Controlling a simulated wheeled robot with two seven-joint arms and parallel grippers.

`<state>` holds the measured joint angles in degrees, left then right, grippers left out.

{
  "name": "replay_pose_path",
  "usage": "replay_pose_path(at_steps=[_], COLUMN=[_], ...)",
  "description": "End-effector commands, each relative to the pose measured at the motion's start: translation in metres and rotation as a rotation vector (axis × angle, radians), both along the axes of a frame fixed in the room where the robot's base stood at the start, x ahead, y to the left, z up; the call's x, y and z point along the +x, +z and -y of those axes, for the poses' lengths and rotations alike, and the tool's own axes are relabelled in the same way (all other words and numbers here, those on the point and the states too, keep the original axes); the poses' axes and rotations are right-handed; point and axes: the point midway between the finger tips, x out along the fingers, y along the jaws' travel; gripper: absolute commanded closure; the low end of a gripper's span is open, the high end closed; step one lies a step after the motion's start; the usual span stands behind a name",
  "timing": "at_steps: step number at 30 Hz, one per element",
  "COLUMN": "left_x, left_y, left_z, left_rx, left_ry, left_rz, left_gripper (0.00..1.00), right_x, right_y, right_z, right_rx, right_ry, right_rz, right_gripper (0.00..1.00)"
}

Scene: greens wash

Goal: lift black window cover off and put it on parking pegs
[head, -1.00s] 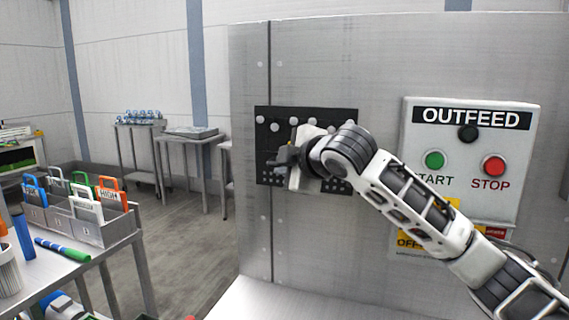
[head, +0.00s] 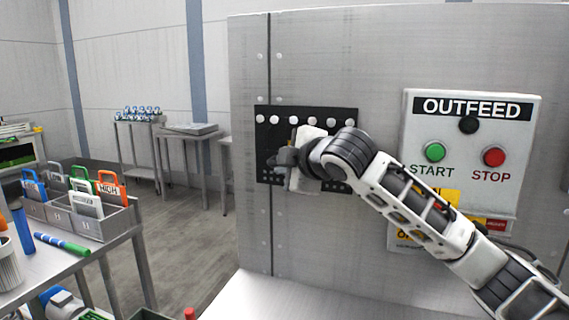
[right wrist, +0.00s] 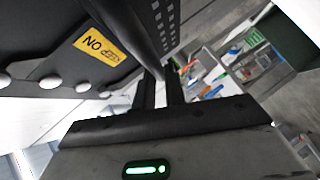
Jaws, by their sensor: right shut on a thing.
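The black window cover (head: 265,140) is upright against the grey metal panel in the head view. A row of white knobs (head: 312,121) shows along its top; I cannot tell whether it hangs on them. My right gripper (head: 281,159) is in front of the cover's middle and shut on a dark part of it, probably a handle. The arm hides much of the cover. In the right wrist view, the cover (right wrist: 50,40) is at the left with a yellow label, and the fingers (right wrist: 160,85) close on a dark bar. My left gripper is out of view.
The OUTFEED control box (head: 472,150) with green and red buttons is right of the cover, near my forearm. A bench at the left carries a grey divided box (head: 100,222) of tags. Small tables (head: 188,133) stand behind. The panel above the cover is clear.

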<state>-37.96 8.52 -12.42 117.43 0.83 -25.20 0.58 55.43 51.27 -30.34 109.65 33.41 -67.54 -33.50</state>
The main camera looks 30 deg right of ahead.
Motion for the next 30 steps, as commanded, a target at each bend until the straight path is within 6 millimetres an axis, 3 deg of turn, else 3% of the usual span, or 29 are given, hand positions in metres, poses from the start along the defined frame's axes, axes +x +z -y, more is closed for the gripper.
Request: replay_pose_path(at_steps=[5, 6, 8, 21, 30], left_x=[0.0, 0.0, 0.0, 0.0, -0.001], left_y=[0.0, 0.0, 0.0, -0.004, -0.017], left_z=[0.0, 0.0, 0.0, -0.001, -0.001], left_rx=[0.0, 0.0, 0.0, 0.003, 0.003], left_ry=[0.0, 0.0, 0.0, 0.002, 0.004], left_rz=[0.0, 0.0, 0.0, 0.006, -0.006], left_gripper=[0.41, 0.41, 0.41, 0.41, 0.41], right_x=[0.0, 0.0, 0.0, -0.003, -0.067], right_y=[-0.002, -0.002, -0.002, -0.001, 0.02], right_z=[0.0, 0.0, 0.0, 0.0, 0.001], right_rx=[0.001, 0.001, 0.001, 0.0, -0.004], right_ry=[0.0, 0.0, 0.0, 0.0, -0.001], right_rz=[-0.005, -0.006, -0.006, -0.004, 0.0], right_gripper=[1.0, 0.8, 0.63, 0.63, 0.63])
